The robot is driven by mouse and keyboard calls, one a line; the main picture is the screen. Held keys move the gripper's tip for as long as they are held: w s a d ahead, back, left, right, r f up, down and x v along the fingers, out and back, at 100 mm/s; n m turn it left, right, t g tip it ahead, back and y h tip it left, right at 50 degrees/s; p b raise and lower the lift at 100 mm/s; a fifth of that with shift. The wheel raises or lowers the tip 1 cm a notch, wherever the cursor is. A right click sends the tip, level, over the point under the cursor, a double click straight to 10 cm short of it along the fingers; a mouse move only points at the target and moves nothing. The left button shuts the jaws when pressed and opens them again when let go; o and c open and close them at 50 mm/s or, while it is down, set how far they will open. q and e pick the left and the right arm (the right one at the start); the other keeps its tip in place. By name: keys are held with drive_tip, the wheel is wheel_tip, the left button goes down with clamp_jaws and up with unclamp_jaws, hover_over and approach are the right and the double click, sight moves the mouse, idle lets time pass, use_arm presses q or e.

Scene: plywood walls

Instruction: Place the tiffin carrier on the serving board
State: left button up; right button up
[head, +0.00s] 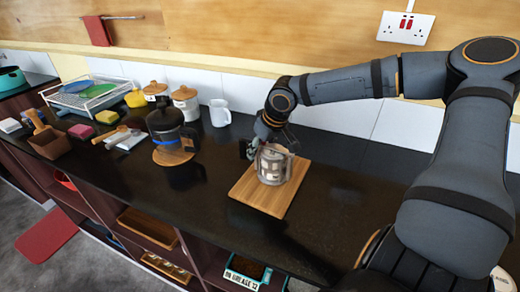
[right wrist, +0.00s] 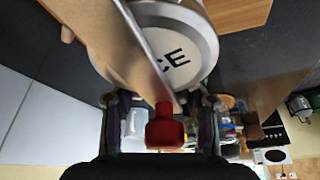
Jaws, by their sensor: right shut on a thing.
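The tiffin carrier (head: 272,166) is a pale metal, round container with a handle frame. In the head view it is upright, over the middle of the wooden serving board (head: 253,199). Whether its base touches the board is hard to tell. In the right wrist view the carrier's round metal body (right wrist: 180,50) with dark letters fills the top, and a red knob (right wrist: 165,130) shows between my right gripper's fingers (right wrist: 160,105). My left gripper is not in view.
A white mug (head: 220,112) and lidded jars (head: 186,102) stand along the wall. Open shelves lie below the front edge.

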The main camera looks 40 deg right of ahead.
drive_tip(key=shift+s, duration=0.1)
drive_tip(key=o, duration=1.3)
drive_tip(key=shift+o, duration=0.2)
drive_tip(key=v, duration=1.2)
drive_tip(key=shift+r, duration=0.1)
